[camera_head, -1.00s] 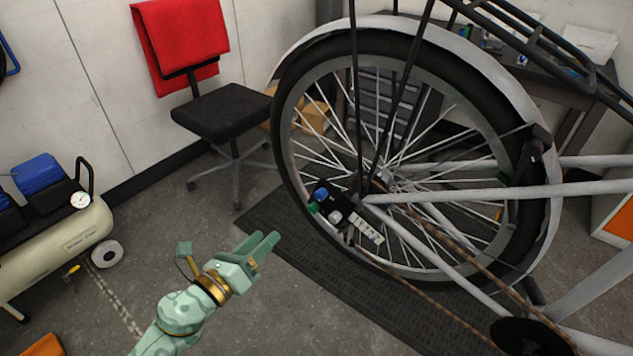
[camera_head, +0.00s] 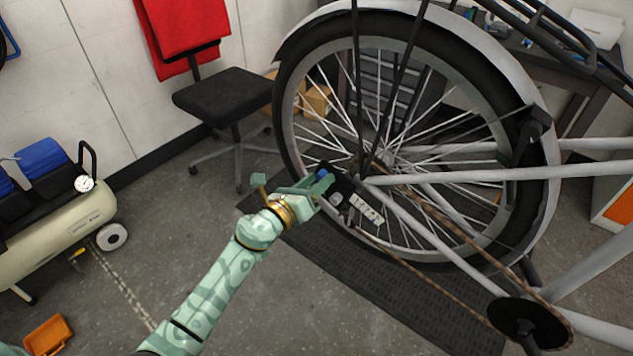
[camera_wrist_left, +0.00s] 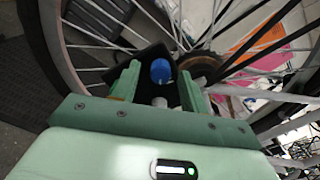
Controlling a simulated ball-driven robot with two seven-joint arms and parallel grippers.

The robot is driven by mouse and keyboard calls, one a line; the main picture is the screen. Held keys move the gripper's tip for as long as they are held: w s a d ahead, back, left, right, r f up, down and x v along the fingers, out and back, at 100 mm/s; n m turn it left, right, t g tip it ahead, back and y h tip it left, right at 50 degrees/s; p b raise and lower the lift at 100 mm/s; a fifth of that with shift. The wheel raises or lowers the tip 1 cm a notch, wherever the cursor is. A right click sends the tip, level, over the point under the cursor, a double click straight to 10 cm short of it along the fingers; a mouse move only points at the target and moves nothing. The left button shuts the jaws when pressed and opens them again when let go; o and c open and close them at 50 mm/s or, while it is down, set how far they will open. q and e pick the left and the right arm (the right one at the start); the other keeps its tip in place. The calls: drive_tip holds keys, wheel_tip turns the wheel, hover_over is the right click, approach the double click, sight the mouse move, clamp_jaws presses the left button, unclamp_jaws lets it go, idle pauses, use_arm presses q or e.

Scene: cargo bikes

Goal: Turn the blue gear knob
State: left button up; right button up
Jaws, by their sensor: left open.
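The blue gear knob (camera_head: 322,174) sits on a small black box (camera_head: 341,184) at the bike's rear hub. In the left wrist view the knob (camera_wrist_left: 161,71) shows as a round blue cap, ahead of and between the two finger tips. My left gripper (camera_head: 321,185) is open, with its fingers at the knob; it also shows in the left wrist view (camera_wrist_left: 160,80). I cannot tell whether either finger touches the knob. A pale knob (camera_head: 336,198) is beside the fingers on the box. The green knob seen earlier is hidden behind my gripper. My right gripper is not in view.
The spoked rear wheel (camera_head: 287,112) and the frame tubes (camera_head: 470,177) stand close around the box. A black mat (camera_head: 400,300) lies under the wheel. A black chair (camera_head: 222,97) stands behind, and a compressor (camera_head: 50,235) is at the left.

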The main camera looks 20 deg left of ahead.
use_arm(q)
drive_tip(key=shift+w, duration=0.2)
clamp_jaws()
drive_tip(key=shift+r+n, duration=0.1)
drive_tip(key=shift+n, duration=0.3)
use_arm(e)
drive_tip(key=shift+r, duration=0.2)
use_arm(q)
drive_tip(key=n+p, duration=0.2)
drive_tip(key=n, duration=0.2)
drive_tip(key=shift+n, duration=0.3)
drive_tip(key=n+p, duration=0.1)
drive_tip(key=n, duration=0.2)
drive_tip(key=shift+n+p, duration=0.6)
drive_tip(key=shift+n, duration=0.9)
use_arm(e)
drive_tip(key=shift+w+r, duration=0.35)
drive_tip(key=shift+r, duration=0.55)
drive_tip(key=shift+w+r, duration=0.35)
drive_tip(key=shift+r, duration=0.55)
use_arm(q)
drive_tip(key=shift+n, duration=0.3)
